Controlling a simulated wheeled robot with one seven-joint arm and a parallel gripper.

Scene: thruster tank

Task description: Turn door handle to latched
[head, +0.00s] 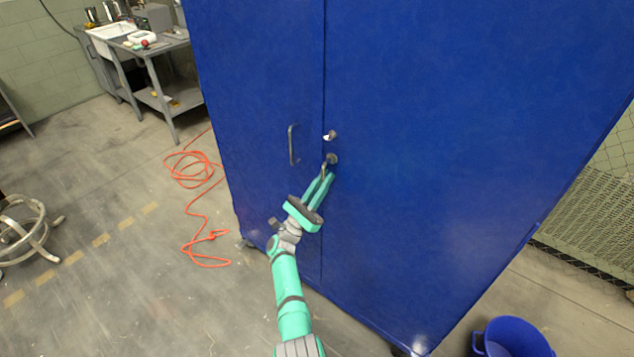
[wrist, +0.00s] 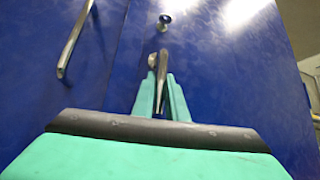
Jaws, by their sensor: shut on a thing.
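A tall blue cabinet (head: 430,130) with two doors fills the middle of the head view. The door handle (head: 332,158) is a small metal lever on the right door, close to the seam. In the wrist view the handle (wrist: 162,68) runs downward between the green fingers. My gripper (head: 327,175) is shut on the handle's lever, and its fingers also show in the wrist view (wrist: 161,95). A round metal knob or lock (head: 330,135) sits just above the handle. The fingers hide part of the lever.
A fixed vertical pull bar (head: 292,145) is on the left door, beside the handle. An orange cable (head: 195,175) lies on the floor to the left. A blue bucket (head: 512,338) stands at the lower right. A grey bench (head: 160,60) is at the back left.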

